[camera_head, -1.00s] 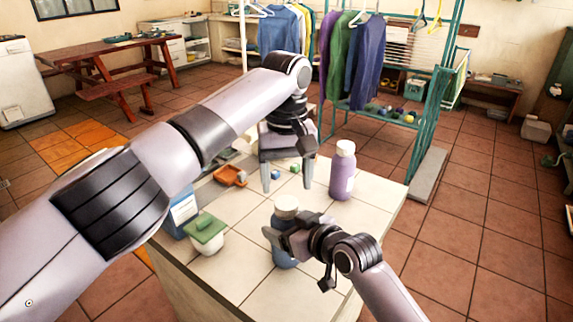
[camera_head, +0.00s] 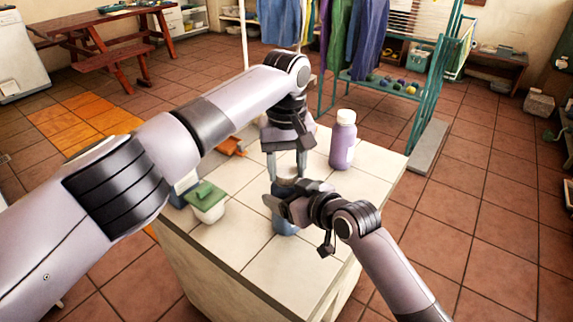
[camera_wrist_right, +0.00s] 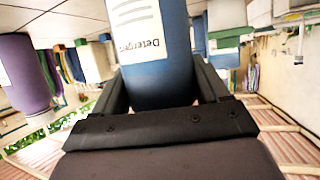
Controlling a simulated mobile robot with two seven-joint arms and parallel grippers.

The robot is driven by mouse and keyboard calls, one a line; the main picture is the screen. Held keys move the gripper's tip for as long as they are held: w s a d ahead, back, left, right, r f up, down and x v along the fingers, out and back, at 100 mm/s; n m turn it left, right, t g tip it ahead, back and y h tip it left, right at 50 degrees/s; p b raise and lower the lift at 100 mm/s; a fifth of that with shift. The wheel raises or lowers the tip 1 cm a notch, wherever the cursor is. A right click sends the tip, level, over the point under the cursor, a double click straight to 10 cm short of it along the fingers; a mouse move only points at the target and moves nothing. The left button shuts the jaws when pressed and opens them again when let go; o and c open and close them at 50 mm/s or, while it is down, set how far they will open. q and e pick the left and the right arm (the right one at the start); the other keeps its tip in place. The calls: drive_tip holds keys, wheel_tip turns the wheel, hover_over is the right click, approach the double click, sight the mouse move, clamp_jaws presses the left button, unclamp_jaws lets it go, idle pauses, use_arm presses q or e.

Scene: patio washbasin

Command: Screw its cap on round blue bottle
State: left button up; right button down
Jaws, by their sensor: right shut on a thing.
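The round blue bottle (camera_head: 285,222) stands over the front part of the white-tiled counter; its pale cap (camera_head: 288,172) is at its top. My right gripper (camera_head: 283,206) is shut around the bottle's body. In the right wrist view the blue bottle (camera_wrist_right: 158,75) with its white Detergent label sits between the fingers. My left gripper (camera_head: 287,171) points down from above, one finger on each side of the cap. I cannot tell whether these fingers touch it.
A purple bottle (camera_head: 343,142) stands close behind on the right. A pot with a green lid (camera_head: 206,196) stands at the left edge of the counter (camera_head: 240,232), near a blue box (camera_head: 183,188). An orange dustpan-like thing (camera_head: 231,146) lies further back. The counter's front is clear.

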use_arm(q)
drive_tip(key=m, duration=0.8)
drive_tip(key=o, duration=1.2)
drive_tip(key=shift+o, duration=0.2)
drive_tip(key=shift+s+d, duration=0.1)
drive_tip(key=shift+d, duration=0.1)
drive_tip(key=r, duration=0.7)
drive_tip(key=shift+a+r, duration=0.25)
drive_tip(key=shift+r, duration=0.05)
